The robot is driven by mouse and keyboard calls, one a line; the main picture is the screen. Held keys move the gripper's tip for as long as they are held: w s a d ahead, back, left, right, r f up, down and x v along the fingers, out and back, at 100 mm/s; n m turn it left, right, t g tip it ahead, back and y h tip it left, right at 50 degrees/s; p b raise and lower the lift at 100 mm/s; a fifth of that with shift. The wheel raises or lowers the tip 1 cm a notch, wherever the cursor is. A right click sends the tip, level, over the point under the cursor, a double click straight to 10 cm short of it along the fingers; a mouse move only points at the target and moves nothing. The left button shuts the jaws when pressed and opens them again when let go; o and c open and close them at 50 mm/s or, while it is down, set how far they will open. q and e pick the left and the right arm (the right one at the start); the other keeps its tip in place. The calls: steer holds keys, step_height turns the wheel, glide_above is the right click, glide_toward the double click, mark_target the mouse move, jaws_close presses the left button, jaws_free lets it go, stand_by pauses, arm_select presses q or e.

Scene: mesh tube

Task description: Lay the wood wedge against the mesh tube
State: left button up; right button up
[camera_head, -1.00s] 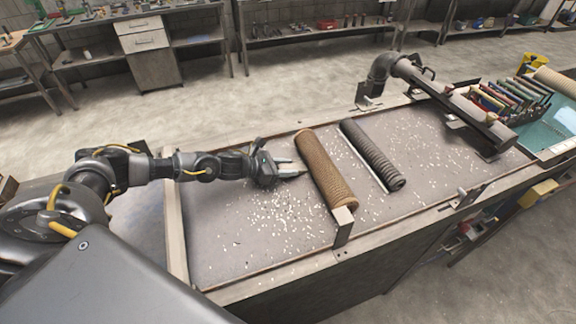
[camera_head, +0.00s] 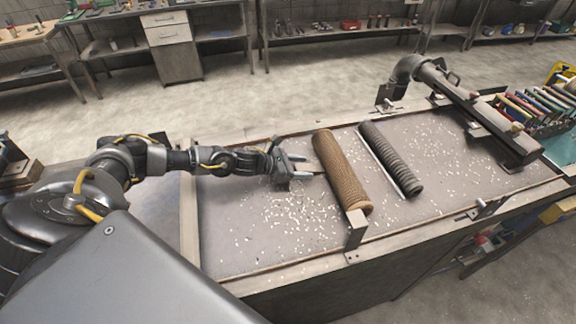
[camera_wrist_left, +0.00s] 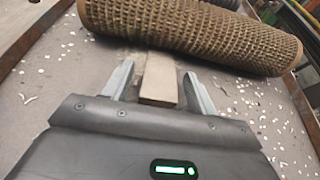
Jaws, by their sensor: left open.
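The mesh tube (camera_head: 342,172) is a brown ribbed cylinder lying on the grey tray-like bench top (camera_head: 240,215); it also crosses the top of the left wrist view (camera_wrist_left: 190,32). The wood wedge (camera_wrist_left: 160,78) is a pale flat piece lying between my left fingers in the left wrist view. Its far end reaches to the tube's near side; I cannot tell whether they touch. My left gripper (camera_head: 308,166) is open, left of the tube, with gaps between the wedge and both fingers (camera_wrist_left: 158,85). My right gripper is not in view.
A dark ribbed cylinder (camera_head: 390,158) lies right of the mesh tube. A bracket (camera_head: 355,230) stands on the front rail at the tube's near end. A dark elbow pipe (camera_head: 465,105) stands further right. White chips litter the surface.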

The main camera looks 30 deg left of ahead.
arm_select(q)
steer(key=b+v, duration=0.3)
steer(key=v, duration=0.6)
steer(key=shift+s+a, duration=0.25)
steer(key=shift+s, duration=0.05)
steer(key=shift+s+a+r, duration=0.35)
steer(key=shift+s+r, duration=0.1)
